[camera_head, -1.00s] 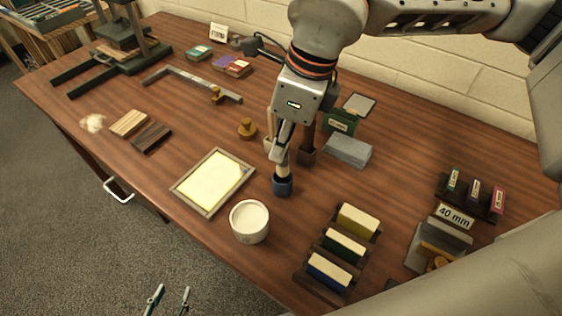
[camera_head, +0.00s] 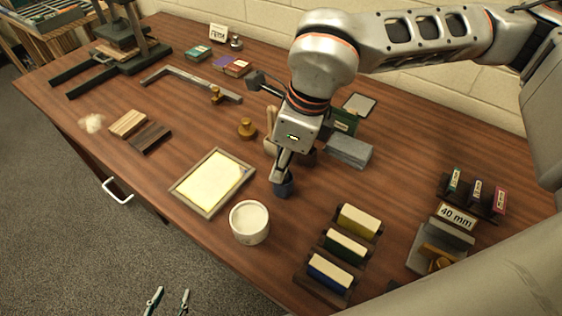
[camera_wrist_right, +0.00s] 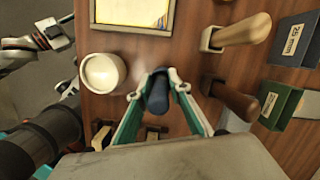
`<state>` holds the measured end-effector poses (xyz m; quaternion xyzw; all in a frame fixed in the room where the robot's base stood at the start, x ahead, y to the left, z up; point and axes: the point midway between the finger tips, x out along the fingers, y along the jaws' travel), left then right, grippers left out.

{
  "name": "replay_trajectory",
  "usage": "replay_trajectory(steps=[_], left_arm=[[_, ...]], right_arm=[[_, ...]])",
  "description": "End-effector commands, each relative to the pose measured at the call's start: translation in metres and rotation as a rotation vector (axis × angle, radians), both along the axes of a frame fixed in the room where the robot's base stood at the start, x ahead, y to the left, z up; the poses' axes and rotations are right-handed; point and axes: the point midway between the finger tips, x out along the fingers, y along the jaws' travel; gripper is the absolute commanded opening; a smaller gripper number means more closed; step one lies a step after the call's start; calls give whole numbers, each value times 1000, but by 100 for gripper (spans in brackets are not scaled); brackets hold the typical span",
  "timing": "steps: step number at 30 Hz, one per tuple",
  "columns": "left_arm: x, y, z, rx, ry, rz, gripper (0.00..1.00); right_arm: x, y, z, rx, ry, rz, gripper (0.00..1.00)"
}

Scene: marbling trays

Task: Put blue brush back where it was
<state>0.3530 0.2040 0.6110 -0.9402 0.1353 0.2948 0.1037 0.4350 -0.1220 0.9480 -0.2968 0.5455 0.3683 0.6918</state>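The blue brush (camera_wrist_right: 157,97) has a dark blue handle with a rounded end, seen from above between the fingers of my right gripper (camera_wrist_right: 160,84). The fingertips close in on both sides of the handle. In the head view my right gripper (camera_head: 281,176) is low over the blue holder (camera_head: 284,189), which stands on the table right of the framed tray (camera_head: 212,182). The brush appears upright in the holder; its lower part is hidden. My left gripper (camera_head: 168,300) is open and empty at the bottom edge, off the table.
A white tub (camera_head: 249,222) stands front-left of the holder. A tan holder (camera_head: 269,148) and a dark brown one stand close behind, each with a brush. A grey block (camera_head: 348,151) lies to the right, and a rack of coloured blocks (camera_head: 312,272) is at the front right.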

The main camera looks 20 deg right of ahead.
Motion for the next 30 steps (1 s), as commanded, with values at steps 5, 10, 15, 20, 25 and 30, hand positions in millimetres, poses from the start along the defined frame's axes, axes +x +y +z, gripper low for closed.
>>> replay_trajectory(steps=[5, 10, 15, 20, 25, 30], left_arm=[[2, 0, 3, 1, -5, 1, 40], [2, 0, 4, 0, -5, 0, 40], [3, 0, 8, -4, -10, 2, 40], [3, 0, 7, -3, -9, 2, 40], [2, 0, 6, -4, -6, 2, 40], [2, 0, 6, -4, -5, 1, 40]], right_arm=[[0, 0, 1, -1, -1, 0, 30], [0, 0, 1, -1, -1, 0, 30], [0, -1, 11, 1, -4, -1, 30], [-3, -6, 38, 1, -5, -1, 30], [-8, -13, 74, 2, -6, -1, 30], [-13, -18, 102, 0, -4, -1, 30]])
